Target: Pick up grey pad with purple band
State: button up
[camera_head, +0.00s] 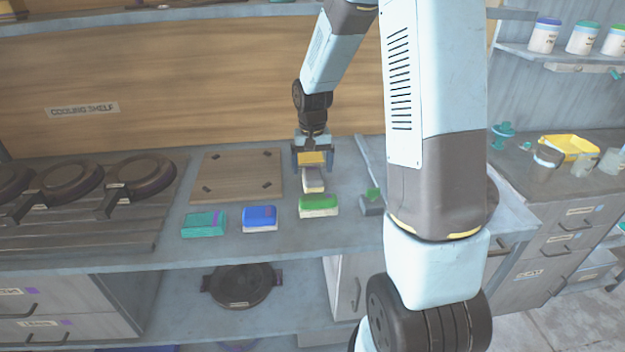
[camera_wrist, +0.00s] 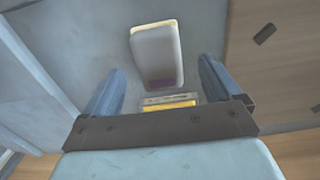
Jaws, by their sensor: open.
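The grey pad (camera_head: 313,183) lies on the worktop just in front of my gripper (camera_head: 313,167). In the wrist view the grey pad (camera_wrist: 156,55) shows a pale yellow edge at its far end and a dark purple band at its near end. My gripper (camera_wrist: 162,70) is open and empty, with one blue finger toward each side of the pad. The pad appears beyond or level with the fingertips; I cannot tell whether it touches them.
A green pad (camera_head: 318,206), a blue pad (camera_head: 259,217) and a teal pad with a purple band (camera_head: 204,224) lie nearer the front edge. A wooden board (camera_head: 236,172) is left of my gripper. Dark round pans (camera_head: 141,176) stand farther left. A grey item (camera_head: 371,206) is to the right.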

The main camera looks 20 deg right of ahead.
aim_at(313, 173)
jog(key=shift+f, duration=1.9)
jog(key=c, duration=1.2)
jog(key=shift+w+r, duration=0.1)
jog(key=shift+r, duration=0.2)
jog(key=r, duration=0.3)
jog(key=shift+s+r, duration=0.2)
jog(key=shift+s, duration=0.1)
jog(key=shift+s+r, duration=1.5)
jog(key=shift+s, duration=0.75)
jog(key=shift+s+r, duration=1.55)
jog(key=shift+s, duration=0.7)
jog(key=shift+s+r, duration=1.5)
jog(key=shift+s, duration=0.75)
